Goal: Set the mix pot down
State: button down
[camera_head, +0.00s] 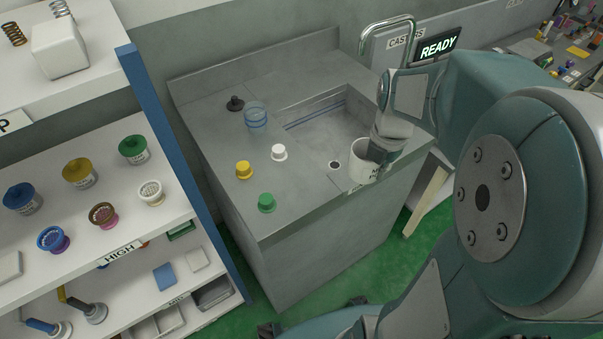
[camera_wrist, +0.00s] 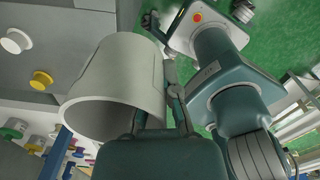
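The mix pot, a white cylindrical pot with dark lettering (camera_head: 361,162), is upright at the front right corner of the sink counter (camera_head: 222,178). I cannot tell whether its base touches the counter. My gripper (camera_head: 379,150) is at the pot's right side. In the wrist view the pot (camera_wrist: 118,75) fills the left middle with its open mouth toward the camera. My gripper (camera_wrist: 163,98) is shut on the pot's wall there, one finger at the inside and one along the outside. The fingertips are partly hidden.
The counter has a sink basin (camera_head: 320,118), a clear blue-banded beaker (camera_head: 256,116), a dark knob (camera_head: 235,103), and yellow (camera_head: 244,170), white (camera_head: 279,152) and green (camera_head: 267,202) caps. A shelf (camera_head: 118,258) with sieve cups stands left; a READY sign (camera_head: 438,46) is behind.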

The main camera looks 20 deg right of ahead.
jog(key=w+a+f, duration=0.4)
jog(key=w+a, duration=0.2)
jog(key=a, duration=0.2)
send_over(313, 191)
jog(key=f, duration=0.4)
jog(key=shift+s+d+f, duration=0.3)
jog(key=shift+d+f, duration=0.05)
jog(key=shift+f, duration=0.05)
jog(key=shift+w+a+f, duration=0.1)
jog(key=shift+a+f, duration=0.1)
jog(key=shift+f, duration=0.1)
jog(key=shift+w+a+f, duration=0.1)
jog(key=shift+f, duration=0.8)
jog(key=shift+w+a+f, duration=0.1)
jog(key=shift+f, duration=0.75)
jog(key=shift+f, duration=0.1)
jog(key=c, duration=0.8)
grip_release()
